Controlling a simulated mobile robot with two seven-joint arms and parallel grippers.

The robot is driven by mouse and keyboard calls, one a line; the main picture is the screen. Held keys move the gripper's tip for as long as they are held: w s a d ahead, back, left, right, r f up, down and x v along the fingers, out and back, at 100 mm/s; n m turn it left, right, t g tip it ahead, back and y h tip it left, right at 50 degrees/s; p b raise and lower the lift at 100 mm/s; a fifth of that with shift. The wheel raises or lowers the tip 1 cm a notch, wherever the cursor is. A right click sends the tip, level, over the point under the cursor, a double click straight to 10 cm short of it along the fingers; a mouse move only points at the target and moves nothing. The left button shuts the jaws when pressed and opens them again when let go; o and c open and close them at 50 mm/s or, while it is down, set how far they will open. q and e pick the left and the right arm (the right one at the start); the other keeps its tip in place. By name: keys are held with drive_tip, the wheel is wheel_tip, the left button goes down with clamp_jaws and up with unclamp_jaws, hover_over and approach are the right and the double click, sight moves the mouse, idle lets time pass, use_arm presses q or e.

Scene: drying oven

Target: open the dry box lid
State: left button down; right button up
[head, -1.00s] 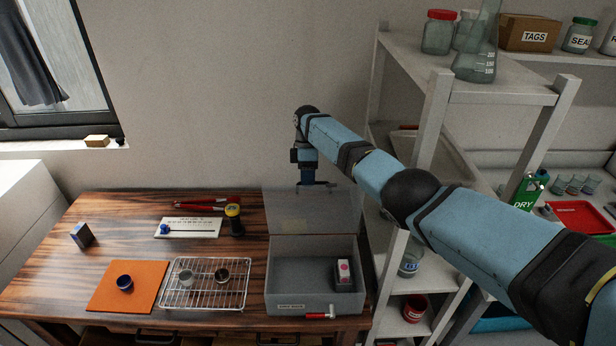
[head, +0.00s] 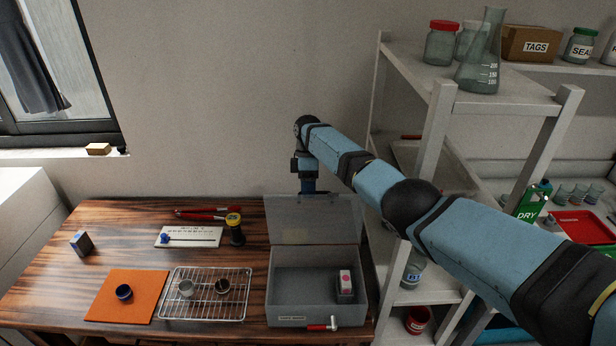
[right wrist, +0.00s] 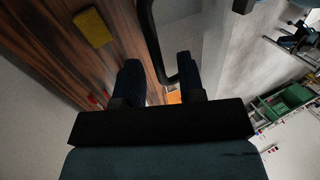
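The dry box (head: 287,313) is a grey bin at the front right of the wooden table, with a red-handled latch (head: 322,327) on its front. Its translucent lid (head: 300,228) stands raised along the back edge, and the inside of the box shows. A small white and pink carton (head: 345,283) stands inside at the right. My right gripper (head: 309,188) is at the lid's top edge, its lower part hidden or blurred there. In the right wrist view its fingers (right wrist: 158,78) are apart, with nothing clearly held between them. My left gripper is not in view.
Left of the box are a wire rack (head: 207,312) with small cups and an orange mat (head: 105,307) with a dark blue cup. A black and yellow bottle (head: 236,232) stands behind. A grey shelf unit (head: 442,140) with glassware stands close on the right.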

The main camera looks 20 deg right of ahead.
drive_tip(key=b+v, duration=0.9)
drive_tip(key=v, duration=0.2)
drive_tip(key=shift+w+b, duration=0.15)
drive_tip(key=shift+b, duration=0.15)
drive_tip(key=shift+d+r, duration=0.1)
drive_tip(key=shift+r, duration=0.05)
